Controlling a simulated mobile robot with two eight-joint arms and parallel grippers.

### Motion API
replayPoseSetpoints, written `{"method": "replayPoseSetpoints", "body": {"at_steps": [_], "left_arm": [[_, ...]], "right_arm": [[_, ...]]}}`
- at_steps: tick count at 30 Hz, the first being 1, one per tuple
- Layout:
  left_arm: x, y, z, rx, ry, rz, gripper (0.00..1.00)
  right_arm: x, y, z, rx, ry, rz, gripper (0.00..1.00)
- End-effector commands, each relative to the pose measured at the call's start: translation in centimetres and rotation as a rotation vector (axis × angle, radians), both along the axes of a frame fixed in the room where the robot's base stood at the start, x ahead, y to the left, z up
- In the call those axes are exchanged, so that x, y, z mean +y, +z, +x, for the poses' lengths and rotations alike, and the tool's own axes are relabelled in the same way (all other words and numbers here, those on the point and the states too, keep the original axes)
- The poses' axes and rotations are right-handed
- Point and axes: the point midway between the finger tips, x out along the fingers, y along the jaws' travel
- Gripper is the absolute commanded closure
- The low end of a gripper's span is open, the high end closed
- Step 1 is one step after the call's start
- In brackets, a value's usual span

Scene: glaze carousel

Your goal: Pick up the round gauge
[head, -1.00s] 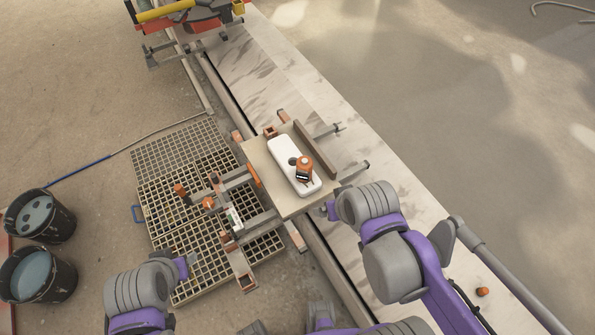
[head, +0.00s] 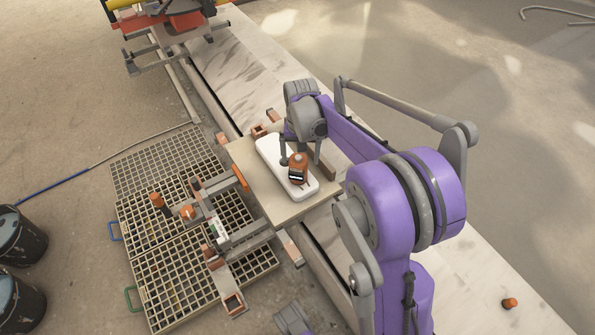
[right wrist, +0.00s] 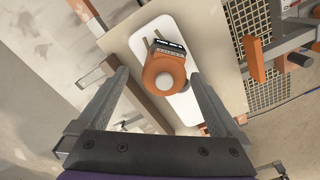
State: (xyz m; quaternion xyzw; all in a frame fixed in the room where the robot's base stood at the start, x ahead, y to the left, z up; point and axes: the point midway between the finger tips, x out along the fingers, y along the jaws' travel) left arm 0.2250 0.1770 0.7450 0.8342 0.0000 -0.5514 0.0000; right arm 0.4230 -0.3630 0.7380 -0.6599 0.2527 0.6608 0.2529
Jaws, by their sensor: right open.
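The round gauge (head: 298,172) is an orange round body with a dark and white display face. It rests on a white rounded slab (head: 269,154) on a pale board. My right gripper (head: 297,158) is above and at the gauge's far side. In the right wrist view the gauge (right wrist: 164,76) shows between the two spread fingers (right wrist: 159,88), with a gap on each side and a pale knob on top. The gripper is open and empty. My left gripper is out of view.
The pale board (head: 262,186) has a raised brown strip (head: 325,165) along its right side. Metal rails and orange clamps stand left of it, over a floor grating (head: 160,225). Dark buckets (head: 18,238) stand at far left. A small orange piece (head: 509,303) lies at lower right.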

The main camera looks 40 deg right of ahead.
Motion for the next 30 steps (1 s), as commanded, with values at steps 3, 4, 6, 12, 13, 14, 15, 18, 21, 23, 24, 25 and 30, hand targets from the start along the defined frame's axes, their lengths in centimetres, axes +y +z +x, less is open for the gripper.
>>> {"method": "replayPoseSetpoints", "body": {"at_steps": [3, 4, 6, 12, 13, 14, 15, 18, 21, 23, 24, 25, 30], "left_arm": [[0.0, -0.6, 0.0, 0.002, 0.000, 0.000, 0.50], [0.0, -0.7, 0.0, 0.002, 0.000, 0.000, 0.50], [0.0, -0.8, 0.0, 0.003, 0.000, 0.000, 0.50], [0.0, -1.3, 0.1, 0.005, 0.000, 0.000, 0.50], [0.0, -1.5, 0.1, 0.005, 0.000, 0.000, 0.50], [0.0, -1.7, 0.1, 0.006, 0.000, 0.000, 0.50], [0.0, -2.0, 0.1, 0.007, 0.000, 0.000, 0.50], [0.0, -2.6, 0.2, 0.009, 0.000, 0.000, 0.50], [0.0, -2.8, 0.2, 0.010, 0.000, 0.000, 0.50], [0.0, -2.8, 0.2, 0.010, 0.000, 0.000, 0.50], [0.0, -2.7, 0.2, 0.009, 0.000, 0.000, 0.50], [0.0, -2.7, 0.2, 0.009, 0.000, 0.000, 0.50], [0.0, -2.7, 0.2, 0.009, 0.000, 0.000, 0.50]], "right_arm": [[0.0, -1.9, 0.0, 0.000, 0.001, 0.000, 0.00], [0.0, -2.2, 0.0, 0.000, 0.001, 0.000, 0.00], [0.0, -2.6, 0.0, -0.001, 0.001, -0.001, 0.00], [0.1, -4.0, 0.2, -0.001, 0.002, -0.001, 0.00], [0.1, -4.4, 0.3, 0.000, 0.002, 0.000, 0.00], [0.2, -4.9, 0.4, 0.000, 0.002, 0.000, 0.00], [0.2, -5.6, 0.5, 0.000, 0.002, 0.000, 0.00], [0.2, -7.1, 0.6, -0.001, 0.002, -0.001, 0.00], [0.2, -7.9, 0.5, -0.001, 0.002, -0.001, 0.00], [0.2, -8.0, 0.5, -0.001, 0.002, -0.001, 0.00], [0.2, -7.9, 0.5, -0.001, 0.002, -0.001, 0.00], [0.2, -7.9, 0.5, -0.001, 0.002, 0.000, 0.00], [0.2, -7.9, 0.5, -0.001, 0.002, -0.001, 0.16]]}}
